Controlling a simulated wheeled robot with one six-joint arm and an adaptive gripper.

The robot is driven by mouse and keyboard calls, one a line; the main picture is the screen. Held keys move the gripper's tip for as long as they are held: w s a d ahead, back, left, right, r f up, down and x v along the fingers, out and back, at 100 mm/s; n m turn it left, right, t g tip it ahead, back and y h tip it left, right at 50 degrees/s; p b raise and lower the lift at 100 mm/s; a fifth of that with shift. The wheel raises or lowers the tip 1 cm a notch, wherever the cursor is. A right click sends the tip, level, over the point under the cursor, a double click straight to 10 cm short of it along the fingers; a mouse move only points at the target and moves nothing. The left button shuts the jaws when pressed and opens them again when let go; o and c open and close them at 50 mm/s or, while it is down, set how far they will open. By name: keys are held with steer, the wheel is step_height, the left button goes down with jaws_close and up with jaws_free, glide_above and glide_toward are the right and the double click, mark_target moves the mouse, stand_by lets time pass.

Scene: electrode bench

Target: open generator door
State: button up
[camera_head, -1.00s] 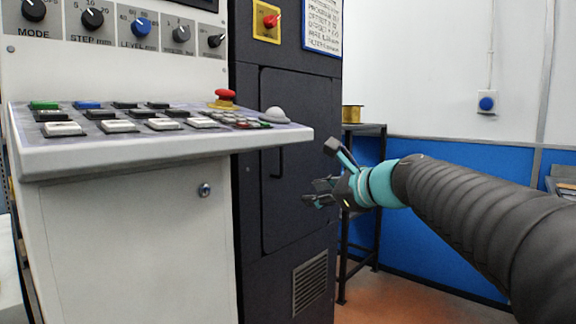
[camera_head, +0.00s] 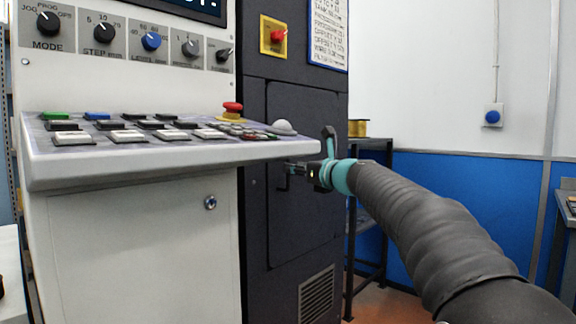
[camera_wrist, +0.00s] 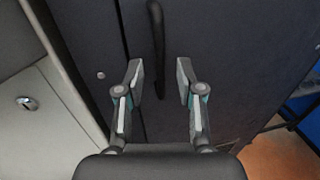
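The generator door (camera_head: 306,215) is a dark panel on the dark cabinet, and it looks closed. Its black bar handle (camera_wrist: 157,45) runs up and down in the wrist view, near the door's left edge. My gripper (camera_head: 292,168) is at the door's left side in the head view, just beyond the console's right edge. In the wrist view my gripper (camera_wrist: 160,80) is open, its two fingers apart on either side of the handle's lower part.
The console shelf (camera_head: 130,170) with buttons juts out just left of and above my gripper. A red knob on a yellow plate (camera_head: 273,35) is above the door. A vent (camera_head: 316,294) is below. A dark rack (camera_head: 372,230) stands right of the cabinet.

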mark_target(288, 185)
steer(key=shift+p+x, duration=0.3)
steer(key=shift+x, duration=1.85)
jaws_close()
